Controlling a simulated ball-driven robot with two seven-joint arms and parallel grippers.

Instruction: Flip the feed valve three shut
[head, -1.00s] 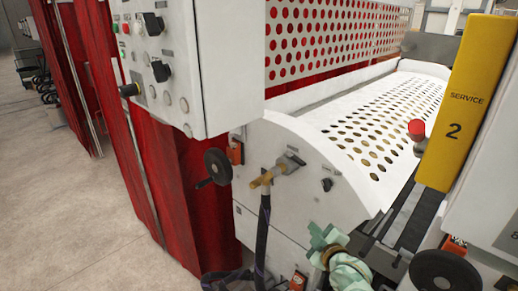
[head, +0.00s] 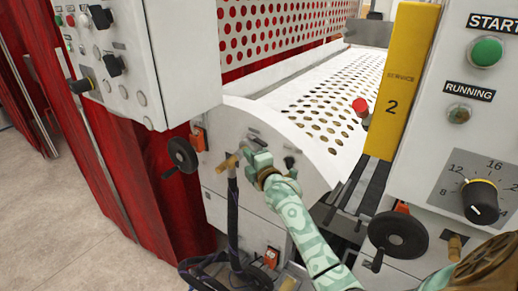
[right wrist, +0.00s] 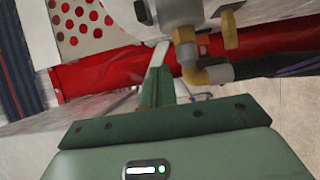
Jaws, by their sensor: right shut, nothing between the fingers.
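The feed valve is a brass fitting (head: 229,164) on the white machine's end panel, with a dark hose hanging from it. In the right wrist view its brass elbow (right wrist: 208,72) and a yellowish part (right wrist: 230,30) sit at the upper middle. My right gripper (head: 249,155) is shut and empty, just right of the brass fitting in the head view, covering part of the valve. In the right wrist view its fingers (right wrist: 158,75) point up beside the fitting. I cannot tell whether they touch the valve or its handle. No number on the valve is readable. My left gripper is out of view.
A black handwheel (head: 181,154) is left of the valve, and another handwheel (head: 398,235) is at lower right. A control box (head: 150,60) overhangs at upper left. A yellow post marked SERVICE 2 (head: 403,80) stands on the right. Hoses (head: 235,270) lie below.

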